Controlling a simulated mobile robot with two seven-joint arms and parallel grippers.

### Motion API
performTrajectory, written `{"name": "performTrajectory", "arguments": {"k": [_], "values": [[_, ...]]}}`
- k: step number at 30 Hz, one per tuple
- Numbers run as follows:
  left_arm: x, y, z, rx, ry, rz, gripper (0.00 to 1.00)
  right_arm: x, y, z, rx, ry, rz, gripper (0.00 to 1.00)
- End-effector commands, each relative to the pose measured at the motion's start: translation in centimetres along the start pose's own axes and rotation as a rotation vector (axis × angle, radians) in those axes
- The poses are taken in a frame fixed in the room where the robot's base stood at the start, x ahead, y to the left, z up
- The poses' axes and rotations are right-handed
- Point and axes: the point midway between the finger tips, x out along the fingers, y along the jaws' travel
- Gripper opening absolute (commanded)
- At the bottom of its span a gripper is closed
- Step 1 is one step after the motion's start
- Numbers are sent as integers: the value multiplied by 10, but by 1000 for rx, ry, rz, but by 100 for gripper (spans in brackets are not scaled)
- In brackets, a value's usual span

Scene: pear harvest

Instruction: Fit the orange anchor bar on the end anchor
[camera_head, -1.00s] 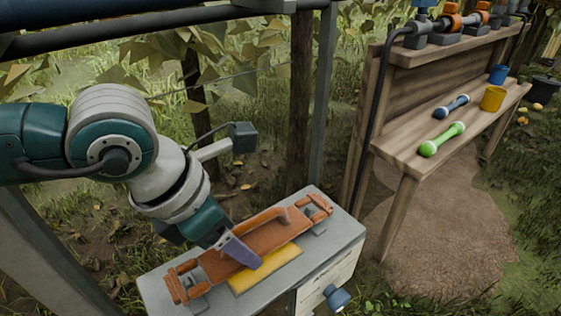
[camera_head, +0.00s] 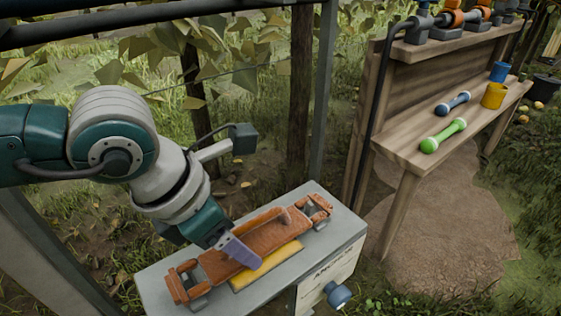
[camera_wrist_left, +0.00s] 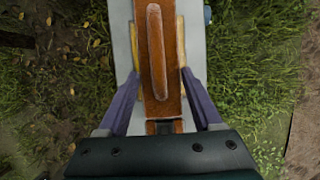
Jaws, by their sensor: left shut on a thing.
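The orange anchor bar (camera_head: 270,233) is a long, worn plate with a raised grip rail along it and thicker end pieces. It lies lengthwise over the grey-topped end anchor (camera_head: 217,304), with its ends at grey brackets. I cannot tell whether it is fully seated in them. My left gripper (camera_head: 238,248) is shut on the middle of the bar. In the left wrist view my purple fingers (camera_wrist_left: 158,85) are on either side of the bar (camera_wrist_left: 157,60). A yellow pad (camera_head: 267,267) shows under the bar. My right gripper is out of view.
A blue knob (camera_head: 337,295) sticks out from the anchor's front. To the right, a wooden bench (camera_head: 400,150) carries a green bar (camera_head: 443,135), a dark blue bar (camera_head: 452,104), a yellow cup (camera_head: 493,95) and a blue cup (camera_head: 499,72). A grey post (camera_head: 324,100) stands behind.

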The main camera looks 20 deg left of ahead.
Motion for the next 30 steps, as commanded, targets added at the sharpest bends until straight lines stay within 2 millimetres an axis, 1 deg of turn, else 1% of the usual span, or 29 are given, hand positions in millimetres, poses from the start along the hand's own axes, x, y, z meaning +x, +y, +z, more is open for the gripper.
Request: {"name": "performTrajectory", "arguments": {"k": [11,12,20,27,30], "values": [[5,0,-2,0,-1,0,7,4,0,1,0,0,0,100],[4,0,-2,0,-1,0,70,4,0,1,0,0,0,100],[4,0,-2,0,0,0,99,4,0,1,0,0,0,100],[3,0,-2,0,1,0,100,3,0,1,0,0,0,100],[-5,0,-1,0,1,0,100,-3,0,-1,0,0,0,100]]}}
